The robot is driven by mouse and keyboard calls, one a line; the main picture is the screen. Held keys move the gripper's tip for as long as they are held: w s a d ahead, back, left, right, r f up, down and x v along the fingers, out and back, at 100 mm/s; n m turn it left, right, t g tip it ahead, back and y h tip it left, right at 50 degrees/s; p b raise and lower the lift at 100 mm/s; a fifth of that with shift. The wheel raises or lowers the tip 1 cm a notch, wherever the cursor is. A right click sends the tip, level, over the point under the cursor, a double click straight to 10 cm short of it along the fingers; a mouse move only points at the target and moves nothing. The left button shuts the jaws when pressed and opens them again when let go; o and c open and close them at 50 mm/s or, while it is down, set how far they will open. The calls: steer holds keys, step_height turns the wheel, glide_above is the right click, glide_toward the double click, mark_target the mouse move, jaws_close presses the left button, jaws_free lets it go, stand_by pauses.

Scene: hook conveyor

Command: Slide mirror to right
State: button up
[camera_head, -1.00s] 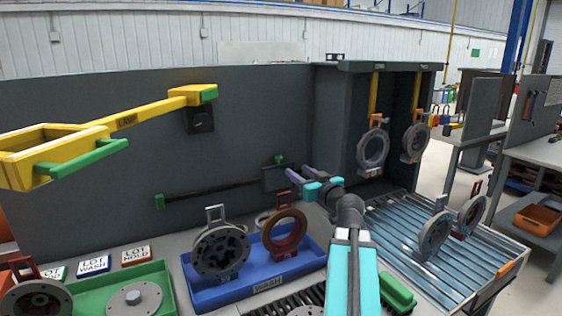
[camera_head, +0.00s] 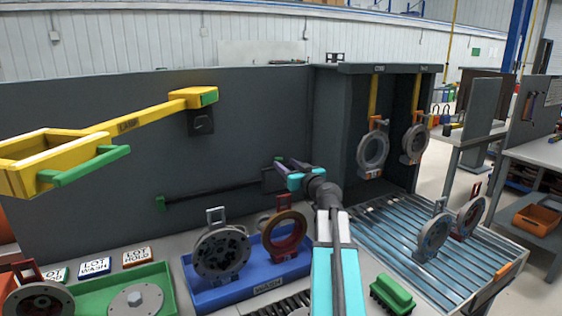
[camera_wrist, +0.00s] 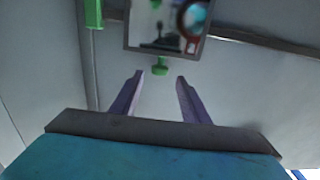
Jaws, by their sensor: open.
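The mirror (camera_wrist: 168,25) is a dark-framed reflective panel with a green knob (camera_wrist: 160,66) at its edge. In the head view the mirror (camera_head: 268,181) sits at the right part of a dark rail (camera_head: 215,191) on the grey wall panel, partly hidden by my gripper. My gripper (camera_head: 286,164) is at the mirror. In the wrist view my gripper (camera_wrist: 160,82) is open, its two purple fingers pointing at the knob. The knob lies just beyond the fingertips, roughly centred between them. I cannot tell whether they touch it.
A green block (camera_head: 160,203) marks the rail's left end. Below stand a blue tray (camera_head: 235,293) with ring parts and a green tray (camera_head: 165,275). A dark cabinet (camera_head: 340,125) stands to the right.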

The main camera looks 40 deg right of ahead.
mark_target(280, 160)
steer(key=shift+w+d+p, duration=0.15)
steer(key=shift+w+d, duration=0.1)
steer(key=shift+w, duration=0.9)
steer(key=shift+w+d+p, duration=0.15)
steer(key=shift+w+d, duration=0.1)
steer(key=shift+w, duration=0.9)
steer(key=shift+c, duration=0.3)
jaws_close()
